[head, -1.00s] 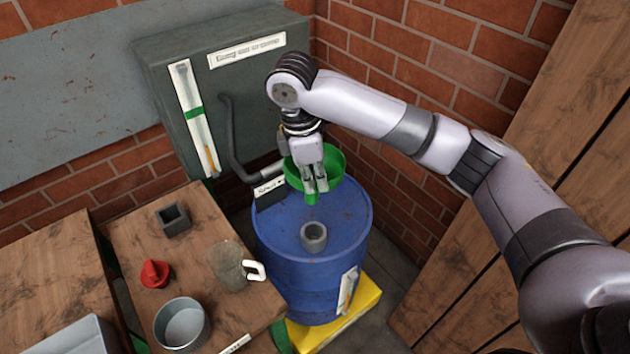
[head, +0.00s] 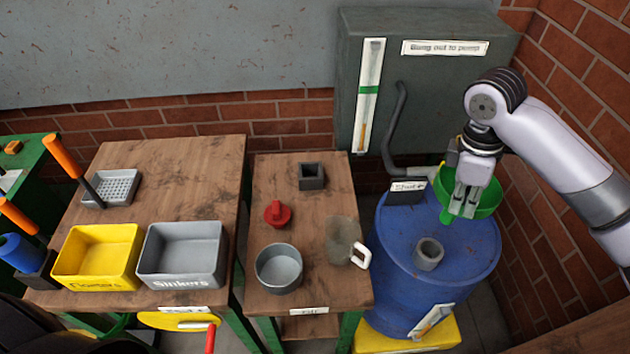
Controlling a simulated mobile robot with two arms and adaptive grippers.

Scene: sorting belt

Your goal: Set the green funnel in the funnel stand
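The green funnel (head: 484,201) is at the right in the head view, above the back part of the blue drum, with its spout pointing down. My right gripper (head: 463,210) is at the funnel's near side, its fingers closed on the funnel's wall. The fingers cover part of the funnel. A dark square open holder (head: 312,177), which looks like the funnel stand, sits at the back of the small wooden table, left of the funnel and apart from it. My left gripper is not in view.
The blue drum (head: 395,290) has a grey ring (head: 429,254) on top. The small table also holds a red plug (head: 278,213), a grey round tin (head: 279,269) and a clear mug (head: 342,240). Yellow (head: 97,257) and grey bins (head: 181,255) stand further left. A grey cabinet (head: 440,90) stands behind.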

